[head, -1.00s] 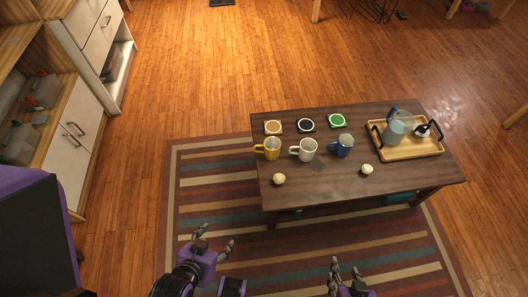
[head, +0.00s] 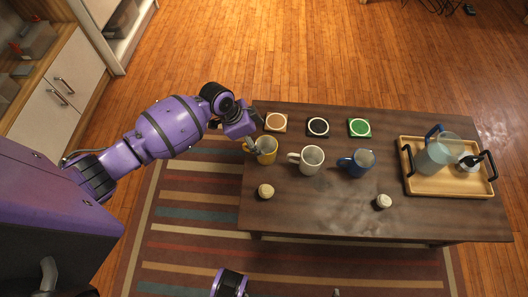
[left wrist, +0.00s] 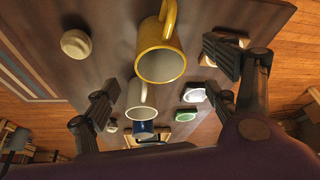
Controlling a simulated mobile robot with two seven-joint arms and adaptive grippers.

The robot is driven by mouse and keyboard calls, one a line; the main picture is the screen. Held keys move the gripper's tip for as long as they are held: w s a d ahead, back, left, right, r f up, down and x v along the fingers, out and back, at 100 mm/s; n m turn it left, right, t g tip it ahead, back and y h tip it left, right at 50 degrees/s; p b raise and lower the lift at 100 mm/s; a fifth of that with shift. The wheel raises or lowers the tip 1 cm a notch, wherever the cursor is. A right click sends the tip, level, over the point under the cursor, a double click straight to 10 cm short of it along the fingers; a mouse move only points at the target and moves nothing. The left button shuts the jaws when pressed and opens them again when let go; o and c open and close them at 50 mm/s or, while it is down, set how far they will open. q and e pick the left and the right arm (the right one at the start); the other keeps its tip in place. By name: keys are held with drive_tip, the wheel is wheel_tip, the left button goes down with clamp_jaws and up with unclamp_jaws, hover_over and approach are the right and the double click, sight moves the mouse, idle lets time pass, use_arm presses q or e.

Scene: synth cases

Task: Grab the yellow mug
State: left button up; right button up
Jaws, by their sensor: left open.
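The yellow mug (head: 267,151) stands upright on the dark wooden table (head: 330,222), at its left side, with its handle toward the left. My left gripper (head: 250,143) is at the mug's left, close to the handle, with its fingers partly hidden by its own purple body. In the left wrist view the yellow mug (left wrist: 161,62) shows ahead, between the two spread fingers of the left gripper (left wrist: 163,82). Nothing is held, and I cannot tell if a finger touches the mug. Of my right arm, only small parts show at the bottom edge of the head view.
A white mug (head: 311,160) and a blue mug (head: 358,163) stand to the right. Orange (head: 275,122), black (head: 318,127) and green (head: 359,128) coasters lie behind. Two small pale round things (head: 266,191) (head: 384,201) lie in front. A wooden tray (head: 440,186) holds a pitcher.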

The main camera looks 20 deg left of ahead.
use_arm(q)
drive_tip(key=b, duration=0.1)
hover_over(264, 146)
drive_tip(key=s+d, duration=0.1)
drive_tip(key=s, duration=0.2)
wheel_tip(264, 146, down, 7)
drive_tip(key=shift+s+d+r, duration=0.1)
drive_tip(key=shift+s+r, duration=0.05)
drive_tip(key=shift+r, duration=0.05)
drive_tip(key=c, duration=1.2)
drive_tip(key=shift+c, duration=0.9)
drive_tip(key=shift+r, duration=0.15)
